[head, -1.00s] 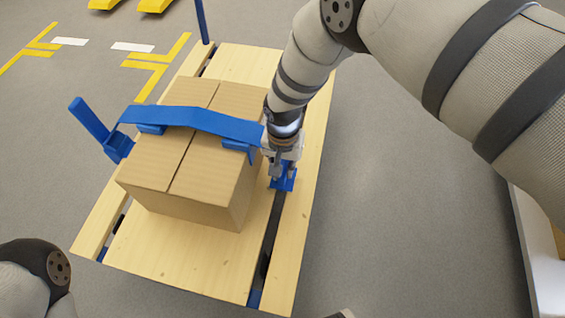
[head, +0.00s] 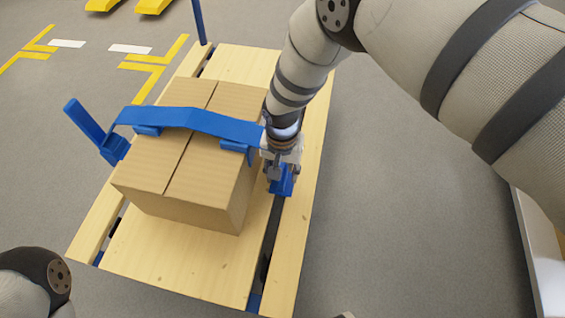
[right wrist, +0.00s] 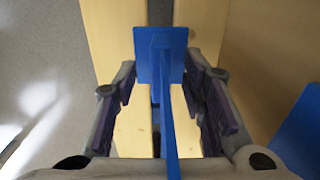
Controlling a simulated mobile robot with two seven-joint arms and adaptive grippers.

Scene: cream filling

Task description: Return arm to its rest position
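My right gripper (head: 282,172) reaches down at the right side of the brown cardboard box (head: 190,165), over the wooden pallet (head: 185,258). In the right wrist view my right gripper (right wrist: 164,88) is open, with its fingers on either side of a blue latch piece (right wrist: 162,58). Gaps show between the fingers and the thin upright part of this piece. The blue latch also shows below the gripper in the head view (head: 281,187). My left gripper is out of view; only part of my left arm shows at the lower left.
A blue strap (head: 190,117) lies across the box top. A blue lever (head: 90,122) sticks up at the pallet's left side and a blue post (head: 199,22) at its far end. Grey floor right of the pallet is open. A pale edge (head: 538,255) stands at far right.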

